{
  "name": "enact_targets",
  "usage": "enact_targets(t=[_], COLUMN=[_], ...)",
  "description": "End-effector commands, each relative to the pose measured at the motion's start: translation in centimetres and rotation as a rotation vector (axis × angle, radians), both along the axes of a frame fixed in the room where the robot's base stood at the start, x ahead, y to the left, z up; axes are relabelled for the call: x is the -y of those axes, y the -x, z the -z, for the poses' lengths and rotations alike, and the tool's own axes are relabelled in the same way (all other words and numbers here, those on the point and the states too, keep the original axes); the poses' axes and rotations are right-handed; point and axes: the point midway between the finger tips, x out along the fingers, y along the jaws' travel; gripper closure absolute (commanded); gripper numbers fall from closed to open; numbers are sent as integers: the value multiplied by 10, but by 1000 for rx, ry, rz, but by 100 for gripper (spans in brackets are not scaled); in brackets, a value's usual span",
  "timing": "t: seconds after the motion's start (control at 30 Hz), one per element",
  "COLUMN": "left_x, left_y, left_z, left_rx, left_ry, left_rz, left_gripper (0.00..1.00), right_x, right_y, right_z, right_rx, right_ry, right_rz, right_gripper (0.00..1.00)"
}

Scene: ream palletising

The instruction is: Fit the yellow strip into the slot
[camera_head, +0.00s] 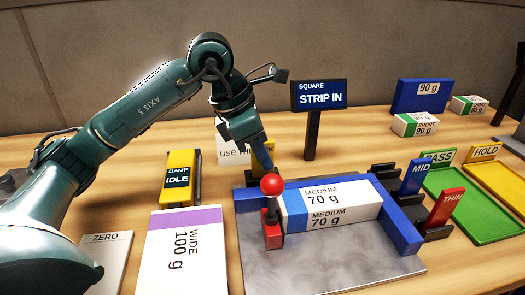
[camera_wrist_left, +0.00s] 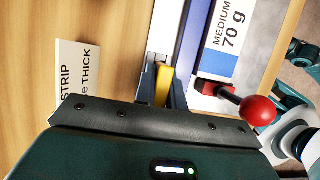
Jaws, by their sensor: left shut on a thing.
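My left gripper (camera_head: 267,163) points down behind the back blue fence (camera_head: 334,184) of the grey plate, near its left end. In the left wrist view my left gripper (camera_wrist_left: 165,92) is shut on the yellow strip (camera_wrist_left: 163,84), whose end shows between the fingers. In that view the strip lies beside the blue fence (camera_wrist_left: 190,42). The head view mostly hides the strip behind the gripper. The slot itself is not clearly visible, so I cannot tell whether the strip is inside it. The sign (camera_head: 319,94) reads "SQUARE STRIP IN".
Two MEDIUM 70 g reams (camera_head: 340,203) lie stacked against the fence. A red-knobbed lever (camera_head: 271,187) stands close in front of the gripper. A card (camera_head: 232,155) is behind it. Blue MID (camera_head: 419,174) and red THIN (camera_head: 446,206) pieces stand right. A WIDE ream (camera_head: 182,250) lies left.

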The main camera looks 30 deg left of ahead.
Motion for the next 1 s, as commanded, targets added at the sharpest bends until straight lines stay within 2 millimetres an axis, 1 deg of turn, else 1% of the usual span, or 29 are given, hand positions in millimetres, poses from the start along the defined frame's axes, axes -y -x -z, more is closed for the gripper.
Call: enact_targets(t=[0.6,0.63,0.9,1.0], left_x=[0,0,0,0], left_y=[0,0,0,0], left_z=[17,15,15,15], left_rx=[0,0,0,0], left_ry=[0,0,0,0], left_rz=[0,0,0,0], left_gripper=[100,86,64,63], right_x=[0,0,0,0], right_y=[0,0,0,0], right_z=[14,13,13,13], right_rx=[0,0,0,0], right_ry=[0,0,0,0], right_rz=[0,0,0,0], right_gripper=[0,0,0,0])
